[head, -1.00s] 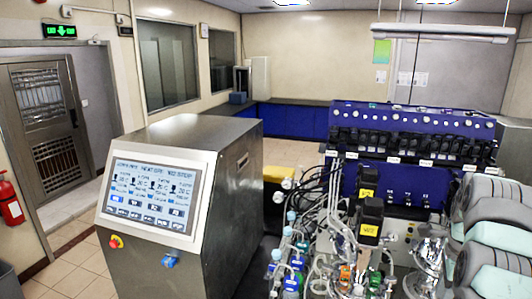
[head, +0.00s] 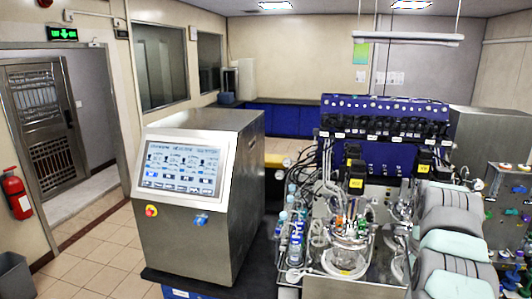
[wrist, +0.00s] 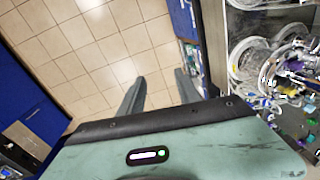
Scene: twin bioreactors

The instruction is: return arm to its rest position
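My gripper (wrist: 160,76) shows in the wrist view with its two dark grey fingers apart. Nothing is between them; pale floor tiles (wrist: 95,50) show beyond. In the head view my grey and mint-green arm (head: 447,240) is folded at the lower right, beside the bioreactor bench. Its gripper cannot be made out there.
A steel cabinet with a touchscreen (head: 180,168) stands left of the bioreactor bench. Glass vessels (head: 345,255) and tubing crowd the bench, also at the wrist view's right (wrist: 262,60). A blue control unit (head: 385,115) stands behind. Tiled floor (head: 100,255) is free at left.

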